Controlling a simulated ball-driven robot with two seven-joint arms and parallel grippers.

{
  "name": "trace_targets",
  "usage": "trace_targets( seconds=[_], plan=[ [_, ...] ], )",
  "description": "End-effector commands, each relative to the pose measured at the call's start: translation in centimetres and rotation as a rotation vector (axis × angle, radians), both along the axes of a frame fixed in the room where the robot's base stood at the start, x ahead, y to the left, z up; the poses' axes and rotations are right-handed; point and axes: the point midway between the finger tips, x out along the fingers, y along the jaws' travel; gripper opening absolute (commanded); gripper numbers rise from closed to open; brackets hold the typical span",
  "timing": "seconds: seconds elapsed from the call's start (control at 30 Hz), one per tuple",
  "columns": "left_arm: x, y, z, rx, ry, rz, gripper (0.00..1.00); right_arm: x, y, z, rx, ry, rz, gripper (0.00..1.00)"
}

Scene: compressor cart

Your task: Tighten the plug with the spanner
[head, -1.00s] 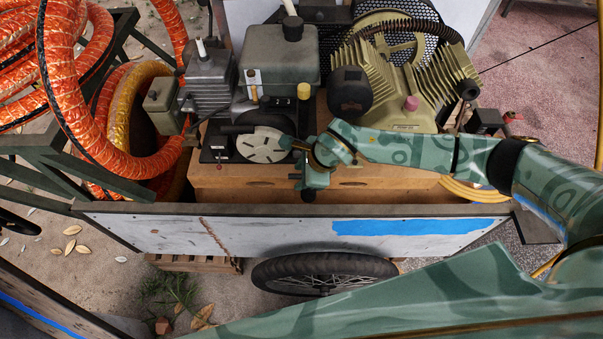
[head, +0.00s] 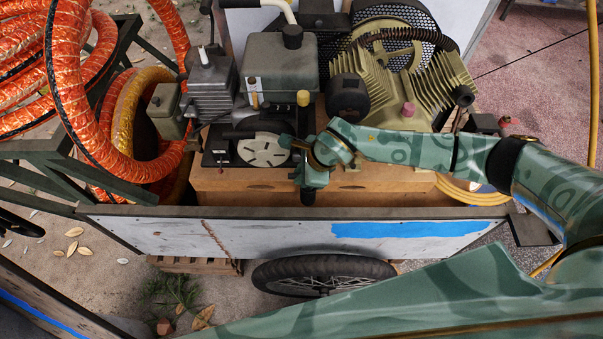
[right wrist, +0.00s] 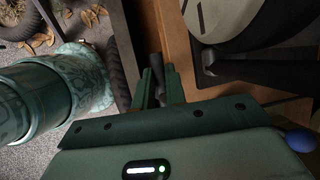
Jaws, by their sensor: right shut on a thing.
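My right gripper (head: 291,142) is over the front of the compressor cart, beside the pale round slotted cover (head: 264,150) of the engine. In the right wrist view its two green fingers (right wrist: 160,92) are shut on a dark grey rod (right wrist: 157,68), which looks like the spanner's handle. The spanner's head is hidden, so I cannot tell whether it touches the plug. I cannot make out the plug in either view. My left gripper is not in view.
The grey tank (head: 280,65) and the finned compressor (head: 412,85) stand behind the gripper. The cart's front panel (head: 280,234) rises before it, over a wheel (head: 322,275). Orange hose (head: 75,110) coils fill the left.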

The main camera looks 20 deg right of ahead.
Motion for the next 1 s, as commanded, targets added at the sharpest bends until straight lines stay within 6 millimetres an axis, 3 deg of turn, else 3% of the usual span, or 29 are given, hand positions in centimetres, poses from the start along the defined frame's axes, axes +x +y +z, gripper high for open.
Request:
trace_targets(
  seconds=[1.0],
  plan=[
    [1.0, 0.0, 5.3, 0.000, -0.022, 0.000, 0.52, 0.0, 0.0, 6.3, 0.001, -0.001, 0.000, 0.00]
  ],
)
